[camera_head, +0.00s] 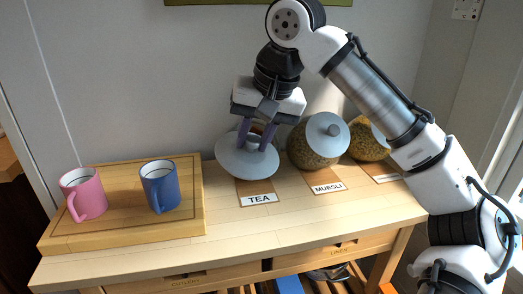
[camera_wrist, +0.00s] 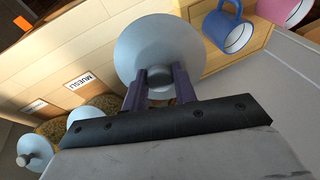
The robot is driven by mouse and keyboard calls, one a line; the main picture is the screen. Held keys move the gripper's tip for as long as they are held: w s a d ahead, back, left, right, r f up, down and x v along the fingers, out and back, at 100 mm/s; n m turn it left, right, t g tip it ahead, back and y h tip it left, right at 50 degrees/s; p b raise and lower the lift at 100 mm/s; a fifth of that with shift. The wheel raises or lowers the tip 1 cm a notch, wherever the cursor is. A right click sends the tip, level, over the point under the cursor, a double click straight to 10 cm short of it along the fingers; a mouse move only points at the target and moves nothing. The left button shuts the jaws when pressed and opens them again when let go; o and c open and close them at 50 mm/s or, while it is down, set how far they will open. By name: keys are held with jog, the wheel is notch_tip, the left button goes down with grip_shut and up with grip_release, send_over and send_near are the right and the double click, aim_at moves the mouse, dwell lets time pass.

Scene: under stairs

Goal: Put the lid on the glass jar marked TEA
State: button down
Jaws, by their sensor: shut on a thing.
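My gripper (camera_head: 255,146) is shut on the knob of a pale blue-grey round lid (camera_head: 240,165). In the wrist view, the fingers (camera_wrist: 160,80) grip the knob and the lid's disc (camera_wrist: 160,38) spreads out beyond them. The lid appears tilted in the head view, in front of the spot behind the TEA label (camera_head: 258,198). The TEA jar is mostly or wholly hidden behind the lid and fingers; a small brownish patch shows between the fingers. I cannot tell whether the lid touches the jar.
The lidded MUESLI jar (camera_head: 312,150) stands close on the right, with another lidded jar (camera_head: 367,144) beyond it, partly behind my arm. A pink mug (camera_head: 84,194) and a blue mug (camera_head: 160,187) stand on a wooden board (camera_head: 120,219) at left. The wall is close behind.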

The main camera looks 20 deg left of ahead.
jog(key=w+m+t+b, duration=0.1)
jog(key=m+t+b, duration=0.1)
jog(key=w+m+t+y+b, duration=0.1)
jog(key=w+m+b, duration=0.1)
jog(key=w+f+m+t+b, duration=0.1)
jog(key=m+t+b, duration=0.1)
jog(key=shift+w+a+m+t+y, duration=0.15)
jog(key=shift+w+m+t+y, duration=0.15)
jog(key=shift+w+r+m+t+b, duration=0.3)
jog(key=shift+w+m+t+b, duration=0.1)
jog(key=shift+m+t+b, duration=0.15)
jog(key=shift+w, duration=0.1)
jog(key=shift+b+x, duration=0.65)
jog(key=shift+x, duration=2.15)
jog(key=shift+x, duration=1)
jog(key=c, duration=0.6)
grip_release()
jog(key=shift+o, duration=0.2)
